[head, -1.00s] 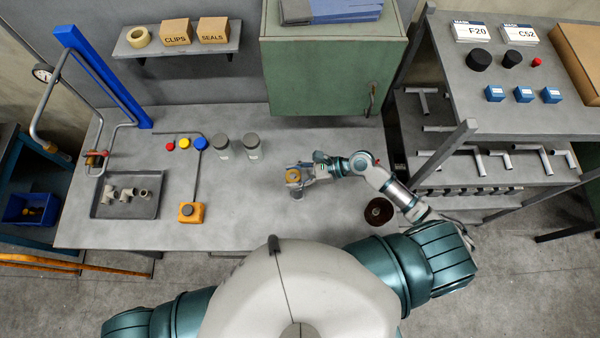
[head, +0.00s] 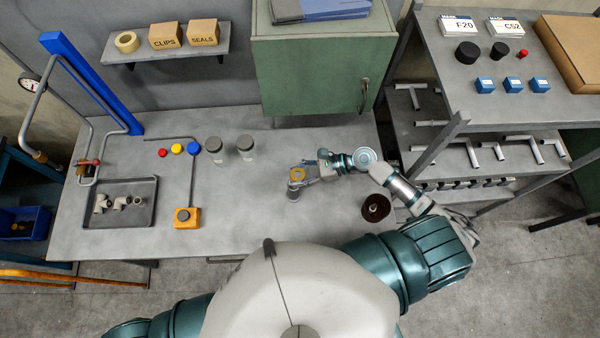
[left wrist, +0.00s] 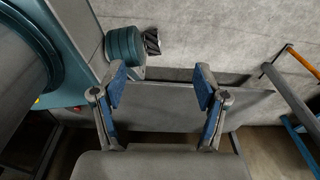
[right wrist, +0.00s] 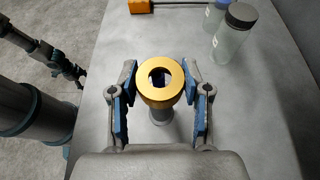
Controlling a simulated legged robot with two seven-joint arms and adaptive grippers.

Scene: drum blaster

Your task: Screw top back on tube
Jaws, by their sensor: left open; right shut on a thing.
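A gold ring-shaped top (head: 297,174) with a hole in its middle is over the bench, in front of the cabinet. My right gripper (head: 301,173) is shut on it, and the right wrist view shows the top (right wrist: 161,82) between the blue finger pads. A grey tube (head: 293,193) stands upright below; it shows under the top in the right wrist view (right wrist: 160,116). I cannot tell whether top and tube touch. My left gripper (left wrist: 160,90) is open and empty in the left wrist view, away from the bench top; the head view does not show it.
Two grey-capped jars (head: 214,150) stand left of the top. A dark round wheel (head: 376,207) lies right, near my right forearm. A grey tray (head: 145,215) with fittings and an orange box (head: 187,218) are farther left. The bench between is bare.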

